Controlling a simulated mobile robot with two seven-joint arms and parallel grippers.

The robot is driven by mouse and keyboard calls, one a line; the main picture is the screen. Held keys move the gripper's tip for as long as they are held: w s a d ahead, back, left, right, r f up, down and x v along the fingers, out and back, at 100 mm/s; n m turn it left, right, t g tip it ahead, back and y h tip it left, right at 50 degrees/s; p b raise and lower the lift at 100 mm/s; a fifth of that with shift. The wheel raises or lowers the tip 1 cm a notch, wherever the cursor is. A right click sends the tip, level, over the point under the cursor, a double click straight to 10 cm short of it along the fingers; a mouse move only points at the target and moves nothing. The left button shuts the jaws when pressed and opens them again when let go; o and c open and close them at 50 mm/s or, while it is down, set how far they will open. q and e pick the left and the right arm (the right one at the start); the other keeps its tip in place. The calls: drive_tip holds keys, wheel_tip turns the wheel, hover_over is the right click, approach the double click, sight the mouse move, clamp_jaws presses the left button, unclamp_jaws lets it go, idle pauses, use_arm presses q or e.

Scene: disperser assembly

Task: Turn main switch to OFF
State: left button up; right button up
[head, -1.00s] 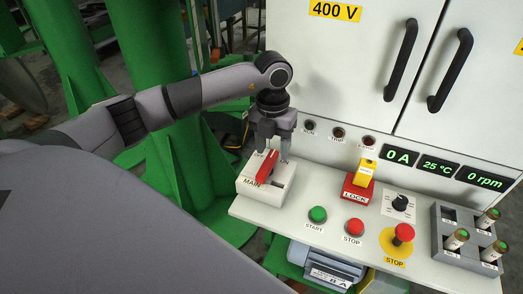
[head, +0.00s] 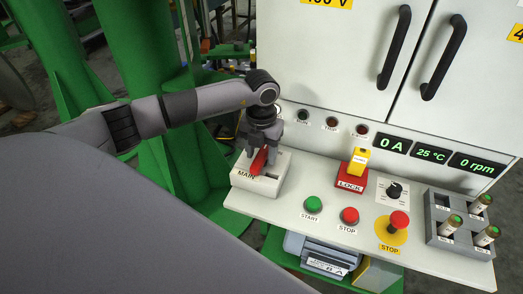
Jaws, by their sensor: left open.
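The main switch is a white box (head: 263,186) at the left end of the white console shelf, marked MAIN. Its red lever (head: 259,162) stands up out of the slot in the box. My left gripper (head: 260,155) is open and points down over the box, with its fingers at the red lever. The fingers partly hide the lever, and I cannot tell whether they touch it. My right gripper is not in view.
Right of the switch are a green START button (head: 313,204), a red STOP button (head: 349,216), a red and yellow LOCK block (head: 350,178), a knob (head: 394,190), a red emergency stop (head: 398,221) and a fuse rack (head: 462,224). The cabinet stands behind.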

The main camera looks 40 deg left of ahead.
use_arm(q)
drive_tip(key=shift+c, duration=0.3)
clamp_jaws()
drive_tip(key=shift+n, duration=0.4)
drive_tip(key=n+p, duration=0.1)
drive_tip(key=n, duration=0.2)
drive_tip(key=shift+r+n+p, duration=0.15)
drive_tip(key=shift+n+p, duration=0.25)
drive_tip(key=n+p, duration=0.2)
drive_tip(key=n, duration=0.2)
drive_tip(key=shift+n, duration=0.3)
drive_tip(key=n+p, duration=0.2)
drive_tip(key=n, duration=0.3)
drive_tip(key=shift+p, duration=0.4)
drive_tip(key=shift+n+p, duration=0.75)
drive_tip(key=shift+n, duration=1.35)
